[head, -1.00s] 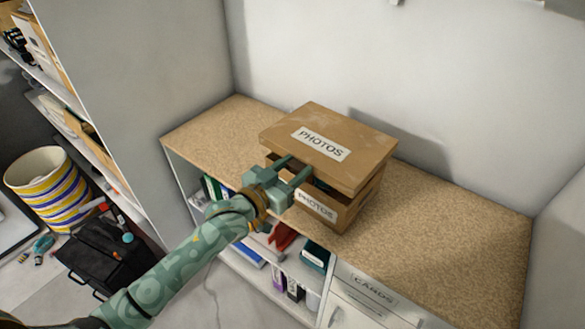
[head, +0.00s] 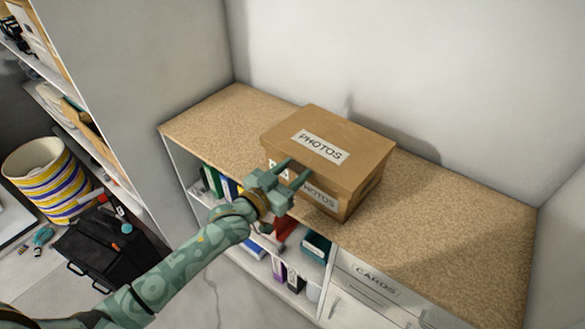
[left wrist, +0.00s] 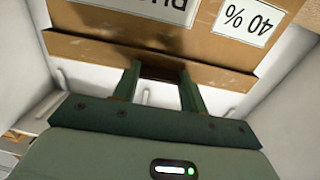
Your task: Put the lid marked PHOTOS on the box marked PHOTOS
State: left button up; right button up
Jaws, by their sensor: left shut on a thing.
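The brown cardboard lid (head: 345,127) bears a white PHOTOS label on its top. It sits over the brown box (head: 346,203), which has a PHOTOS label on its front, partly behind my gripper. Whether the lid's far edges are seated is hidden. My right gripper is not in view.
The box stands on a speckled brown worktop (head: 450,215) against a pale wall, with free room on both sides. Below are open shelves with binders and a CARDS drawer (head: 375,283). At left are a striped basket (head: 50,185) and a black bag (head: 112,245).

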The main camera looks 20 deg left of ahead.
pick_arm(q)
jog(key=shift+f+b, duration=0.4)
jog(key=shift+f, duration=0.55)
jog(key=o, duration=1.1)
jog(key=p+v, duration=0.1)
jog(key=v, duration=1.5)
jog(key=shift+s, duration=0.15)
